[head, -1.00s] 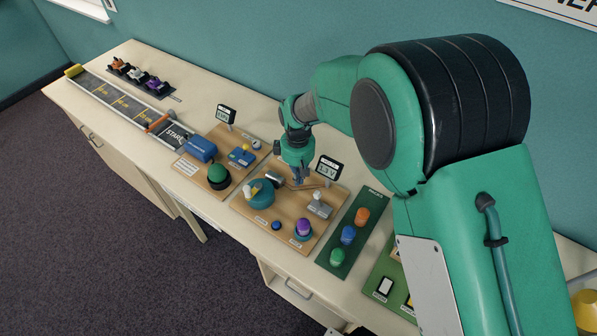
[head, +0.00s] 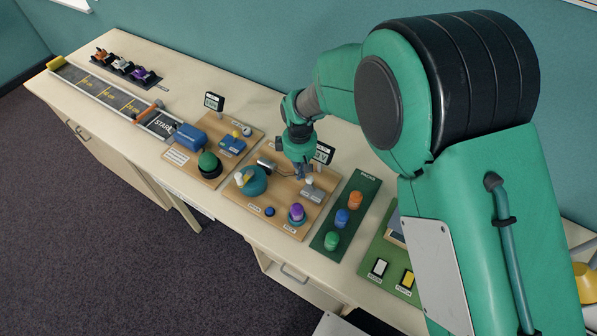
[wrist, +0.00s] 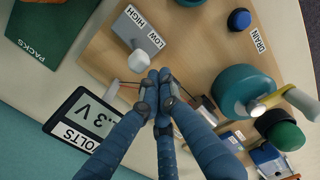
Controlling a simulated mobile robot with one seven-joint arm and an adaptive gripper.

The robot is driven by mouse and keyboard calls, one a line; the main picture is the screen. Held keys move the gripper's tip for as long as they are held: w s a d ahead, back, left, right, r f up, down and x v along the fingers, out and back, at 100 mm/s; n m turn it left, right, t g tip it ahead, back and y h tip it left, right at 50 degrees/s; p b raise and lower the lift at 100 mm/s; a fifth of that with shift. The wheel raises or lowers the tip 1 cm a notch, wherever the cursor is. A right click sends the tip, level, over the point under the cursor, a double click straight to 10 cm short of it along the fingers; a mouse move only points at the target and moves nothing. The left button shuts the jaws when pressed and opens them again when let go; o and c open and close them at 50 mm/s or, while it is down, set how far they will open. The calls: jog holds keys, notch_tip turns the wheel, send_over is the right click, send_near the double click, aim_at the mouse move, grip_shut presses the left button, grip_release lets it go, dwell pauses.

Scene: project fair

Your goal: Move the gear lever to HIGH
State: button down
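The gear lever's grey box (wrist: 135,38) shows near the top of the wrist view, with a label reading HIGH and LOW along one side. Its white knob (wrist: 138,62) appears at the LOW end. In the head view the grey box (head: 313,192) stands on the wooden board (head: 258,205), with the knob partly beside my fingers. My gripper (wrist: 160,80) has its blue fingertips together, empty, just beside the knob. I cannot tell whether they touch it. In the head view my gripper (head: 300,177) points down behind the lever.
A volt display (wrist: 88,118) stands close to my fingers. The board also holds a teal wheel with a handle (wrist: 245,92), a blue button (wrist: 239,19) labelled DRAIN and a purple pack (head: 297,211). A green packs tray (head: 330,243) lies to the right.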

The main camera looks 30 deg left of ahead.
aim_at(310, 179)
jog(key=shift+d+r+y+b, duration=0.3)
jog(key=shift+d+y+b, duration=0.25)
jog(key=shift+y+b, duration=0.25)
dwell(0.5)
jog(key=shift+d+r+y+b, duration=0.3)
jog(key=shift+d+y+b, duration=0.3)
jog(key=shift+y+b, duration=0.15)
jog(key=shift+d+r+b, duration=0.25)
jog(key=shift+d+b, duration=0.6)
jog(key=shift+d, duration=0.45)
jog(key=shift+a, duration=0.1)
jog(key=shift+r, duration=0.2)
jog(key=shift+r+p, duration=0.35)
jog(key=shift+r, duration=0.3)
jog(key=shift+a, duration=0.1)
